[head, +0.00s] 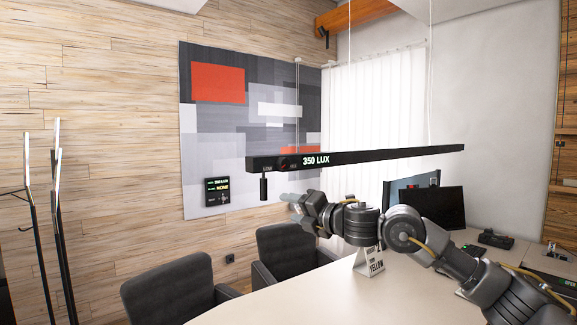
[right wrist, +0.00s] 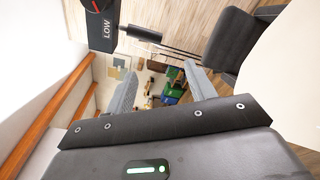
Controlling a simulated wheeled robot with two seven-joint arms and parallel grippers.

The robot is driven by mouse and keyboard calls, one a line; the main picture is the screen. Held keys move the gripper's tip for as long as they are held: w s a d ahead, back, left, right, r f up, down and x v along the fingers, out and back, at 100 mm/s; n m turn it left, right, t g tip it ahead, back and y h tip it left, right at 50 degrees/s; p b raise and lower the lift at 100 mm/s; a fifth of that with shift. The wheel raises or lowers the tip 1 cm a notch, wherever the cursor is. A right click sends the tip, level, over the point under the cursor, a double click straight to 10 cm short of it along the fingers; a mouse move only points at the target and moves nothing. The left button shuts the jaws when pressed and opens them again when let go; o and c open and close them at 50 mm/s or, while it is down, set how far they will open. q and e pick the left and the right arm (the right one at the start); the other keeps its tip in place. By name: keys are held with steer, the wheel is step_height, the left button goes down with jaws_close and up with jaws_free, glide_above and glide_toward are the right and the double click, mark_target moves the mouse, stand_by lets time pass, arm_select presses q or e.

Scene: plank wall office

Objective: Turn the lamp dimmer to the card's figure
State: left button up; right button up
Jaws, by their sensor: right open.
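The lamp is a long black bar (head: 380,155) hanging on thin wires in the head view, with a lit readout "350 LUX" (head: 316,160). Its dimmer dial (head: 284,164), with a red mark, is near the bar's left end; part of it shows in the right wrist view (right wrist: 96,6) beside "LOW". A dark grip (head: 263,187) hangs below that end. A small white card (head: 370,264) stands on the table; it reads "YELLOW", its upper line too small to read. My right gripper (head: 294,204) is open and empty, below the bar and apart from the dial. My left gripper is not in view.
A dark wall panel (head: 217,190) shows "350 LUX" and a yellow word like "NONE". Two dark chairs (head: 176,288) stand at the pale table (head: 290,300). Monitors (head: 436,205) are behind my right arm. A coat stand (head: 57,220) is at the left.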

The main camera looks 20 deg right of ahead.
steer(key=n, duration=0.2)
glide_toward(286, 164)
steer(key=shift+t, duration=0.4)
steer(key=p+x, duration=0.5)
steer(key=x, duration=0.3)
steer(key=shift+f+p, duration=0.2)
steer(key=shift+p, duration=0.1)
steer(key=shift+w+a+f, duration=0.1)
steer(key=shift+w+a, duration=0.05)
steer(key=shift+w, duration=0.2)
steer(key=c, duration=1)
steer(key=shift+m, duration=0.3)
